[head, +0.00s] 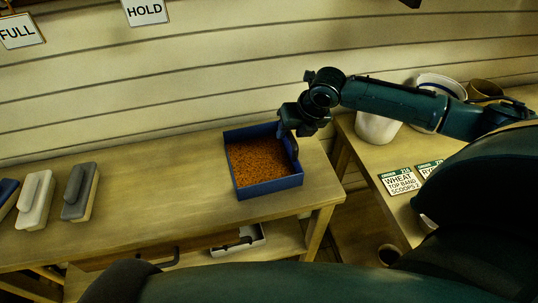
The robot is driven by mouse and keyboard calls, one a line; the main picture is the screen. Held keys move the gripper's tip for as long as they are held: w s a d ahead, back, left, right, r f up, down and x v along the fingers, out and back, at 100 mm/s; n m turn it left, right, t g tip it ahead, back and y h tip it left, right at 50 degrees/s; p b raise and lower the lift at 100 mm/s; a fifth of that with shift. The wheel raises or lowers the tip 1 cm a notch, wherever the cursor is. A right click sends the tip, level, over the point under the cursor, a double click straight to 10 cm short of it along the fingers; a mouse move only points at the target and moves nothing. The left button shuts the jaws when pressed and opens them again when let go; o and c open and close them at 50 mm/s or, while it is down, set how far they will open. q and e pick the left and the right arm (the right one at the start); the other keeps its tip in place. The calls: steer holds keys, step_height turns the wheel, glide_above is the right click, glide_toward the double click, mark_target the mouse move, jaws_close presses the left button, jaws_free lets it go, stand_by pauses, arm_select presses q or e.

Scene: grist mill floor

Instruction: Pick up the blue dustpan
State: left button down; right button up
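A blue open-topped tray (268,191) filled with reddish-brown grain stands near the right end of the wooden bench; no other dustpan-like blue thing shows clearly. My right gripper (291,143) points down at the tray's back right corner, by its right wall. The fingers are dark and overlap the wall, so I cannot tell whether they are open or shut, or whether they touch it. My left gripper is out of view.
Grey (80,192), white (35,200) and blue (7,194) brush-like blocks lie at the bench's left. White tubs (376,128) and label cards (400,181) are on the right-hand table. A white box (240,243) sits below. The bench (165,185) is clear in the middle.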

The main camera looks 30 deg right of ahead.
steer(key=shift+x, duration=0.95)
jaws_close()
